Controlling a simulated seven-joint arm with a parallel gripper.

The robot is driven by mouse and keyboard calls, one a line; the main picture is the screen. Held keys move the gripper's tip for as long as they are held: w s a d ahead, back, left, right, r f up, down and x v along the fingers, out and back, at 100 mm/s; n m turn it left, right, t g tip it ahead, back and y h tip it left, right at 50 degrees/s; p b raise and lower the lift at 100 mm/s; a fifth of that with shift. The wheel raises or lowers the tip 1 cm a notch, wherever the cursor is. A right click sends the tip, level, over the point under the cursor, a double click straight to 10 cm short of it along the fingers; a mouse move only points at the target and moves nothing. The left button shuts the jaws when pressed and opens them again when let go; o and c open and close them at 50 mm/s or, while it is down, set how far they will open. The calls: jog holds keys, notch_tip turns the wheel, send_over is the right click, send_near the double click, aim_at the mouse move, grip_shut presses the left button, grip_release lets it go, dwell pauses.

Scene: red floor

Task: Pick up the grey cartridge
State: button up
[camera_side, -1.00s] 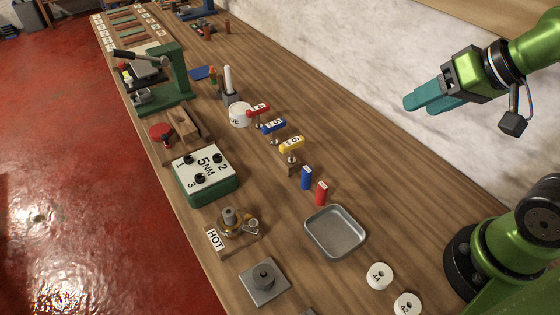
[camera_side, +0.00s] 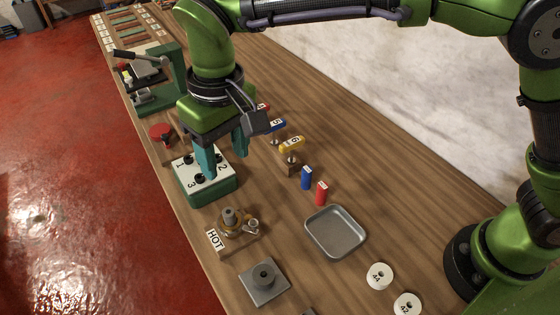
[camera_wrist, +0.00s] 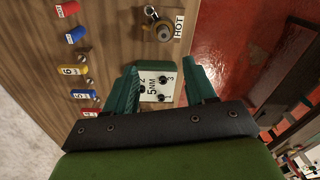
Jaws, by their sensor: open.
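A grey cylindrical piece, seemingly the grey cartridge (camera_side: 229,215), stands upright in a brass body (camera_side: 236,225) beside the HOT sign. The grey piece also shows in the wrist view (camera_wrist: 163,33). My gripper (camera_side: 222,158) has teal fingers spread apart and pointing down, with nothing between them. It is over the green box (camera_side: 207,188) with the white 5NM top, up and to the left of the brass body in the side view. In the wrist view, the white top (camera_wrist: 158,88) shows between my fingers, with the brass body beyond.
Blue (camera_side: 306,178) and red (camera_side: 322,193) blocks and several numbered handles stand to the right of the box. A green press (camera_side: 165,75) stands farther back.

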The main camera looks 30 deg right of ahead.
jog(key=a, duration=0.2)
jog(key=m, duration=0.1)
send_over(228, 212)
jog(key=f, duration=0.9)
jog(key=shift+a+f, duration=0.15)
jog(key=shift+a, duration=0.1)
jog(key=shift+d+f, duration=0.15)
jog(key=shift+f, duration=1.2)
jog(key=shift+d+f, duration=0.15)
jog(key=shift+f, duration=1.15)
grip_shut()
